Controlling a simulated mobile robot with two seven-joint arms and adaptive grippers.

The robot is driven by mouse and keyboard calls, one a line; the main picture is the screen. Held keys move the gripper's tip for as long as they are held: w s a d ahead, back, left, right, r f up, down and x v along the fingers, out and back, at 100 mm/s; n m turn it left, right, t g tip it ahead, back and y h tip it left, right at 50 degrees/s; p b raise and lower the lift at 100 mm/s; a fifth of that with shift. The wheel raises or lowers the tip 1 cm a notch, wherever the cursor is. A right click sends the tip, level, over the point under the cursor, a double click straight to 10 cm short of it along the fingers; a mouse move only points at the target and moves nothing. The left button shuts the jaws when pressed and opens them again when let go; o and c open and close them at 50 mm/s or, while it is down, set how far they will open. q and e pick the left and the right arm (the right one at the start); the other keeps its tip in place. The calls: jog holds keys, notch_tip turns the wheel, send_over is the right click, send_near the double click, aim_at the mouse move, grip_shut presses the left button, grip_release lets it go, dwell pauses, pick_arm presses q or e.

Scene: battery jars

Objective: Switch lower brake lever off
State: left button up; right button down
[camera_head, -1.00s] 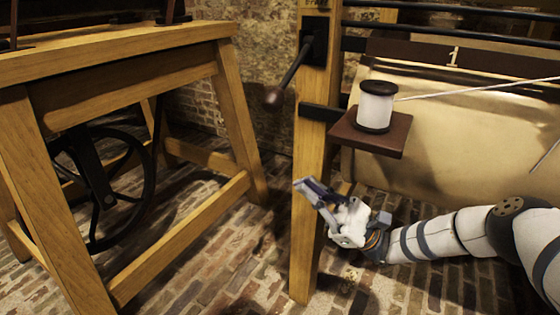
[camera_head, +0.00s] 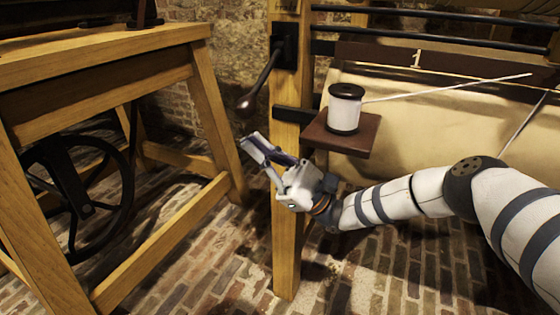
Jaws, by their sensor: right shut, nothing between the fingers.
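The brake lever (camera_head: 262,76) is a dark rod with a round knob at its lower end. It is fixed to a black plate on the upright wooden post (camera_head: 286,214) and slants down to the left. My right gripper (camera_head: 256,146) is in front of the post, below the lever's knob and apart from it. Its fingers are together, point up and left, and hold nothing. No second lever shows. My left gripper is out of view.
A small brown shelf (camera_head: 341,140) with a thread spool (camera_head: 345,108) juts from the post's right side, just above my right arm. A wooden table frame (camera_head: 208,110) with a black wheel (camera_head: 85,195) stands at left. The brick floor between is clear.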

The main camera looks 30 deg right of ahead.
pick_arm(q)
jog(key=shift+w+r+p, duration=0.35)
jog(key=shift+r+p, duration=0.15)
jog(key=shift+p, duration=0.15)
pick_arm(e)
jog(key=shift+s+a+r, duration=0.15)
jog(key=shift+s+r, duration=0.05)
jog(key=shift+r, duration=0.4)
jog(key=shift+s+a+r, duration=0.1)
jog(key=shift+s+r, duration=0.15)
jog(key=shift+r, duration=0.3)
jog(key=shift+s+a+r, duration=0.15)
jog(key=shift+s+r, duration=0.05)
jog(key=shift+r, duration=0.4)
